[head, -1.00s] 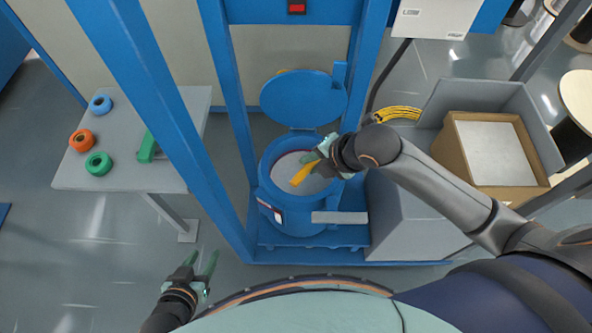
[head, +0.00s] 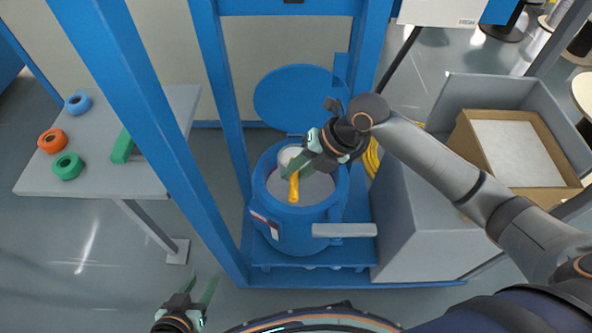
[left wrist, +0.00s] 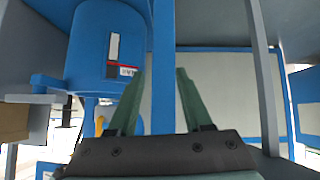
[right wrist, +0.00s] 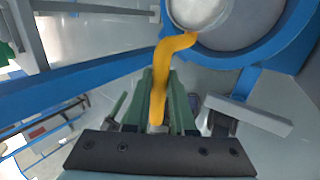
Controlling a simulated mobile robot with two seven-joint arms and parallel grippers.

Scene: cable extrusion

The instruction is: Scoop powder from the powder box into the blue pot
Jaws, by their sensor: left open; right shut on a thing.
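The blue pot (head: 297,232) stands in the blue frame with its round lid (head: 300,92) tilted open. A pale grey surface shows inside it. My right gripper (head: 298,176) is over the pot's mouth, shut on the scoop's yellow handle (head: 293,189). The scoop's whitish bowl (head: 288,158) is over the opening; it also shows in the right wrist view (right wrist: 198,12). I cannot tell whether powder is in the bowl. The powder box (head: 478,160) is brown, with a white surface inside, at the right. My left gripper (head: 198,286) is open and empty at the lower left.
Blue posts (head: 160,130) rise between the pot and a side table (head: 90,190) with tape rolls (head: 68,166) and a green tool (head: 122,147). A grey bin (head: 497,92) surrounds the powder box. A grey bracket (head: 344,230) juts from the pot's front.

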